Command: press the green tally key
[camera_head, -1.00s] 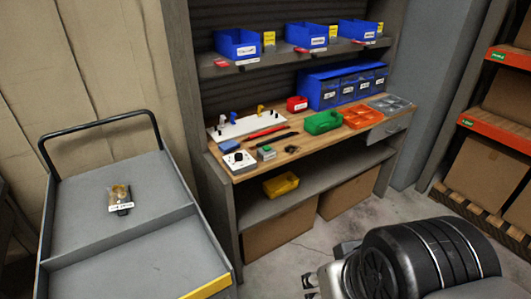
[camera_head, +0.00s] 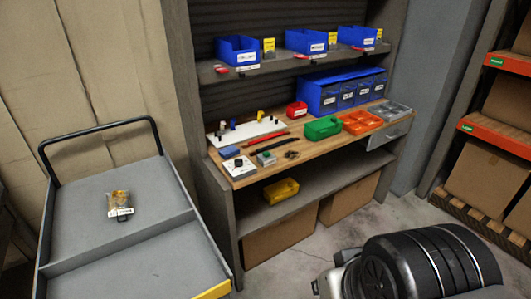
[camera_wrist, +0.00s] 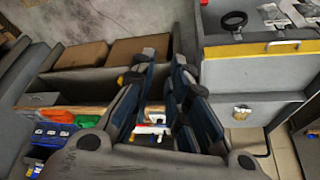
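The green tally key (camera_head: 266,158) is a small grey box with a green top. It sits near the front left edge of the wooden workbench (camera_head: 240,179), just right of a white box with a black knob (camera_head: 238,165). My gripper (camera_wrist: 163,66) shows in the wrist view with its two dark fingers apart and nothing between the tips. It is well away from the key. The head view shows my dark arm at the lower right, but not the fingertips. I cannot make out the key in the wrist view, where the fingers cover part of the bench.
A blue block (camera_head: 229,152), red and black tools and a white board with pegs (camera_head: 222,138) lie around the key. A green bin (camera_head: 322,128) and orange tray (camera_head: 362,122) stand farther right. A grey cart (camera_head: 85,228) stands left. A shelf overhangs the bench.

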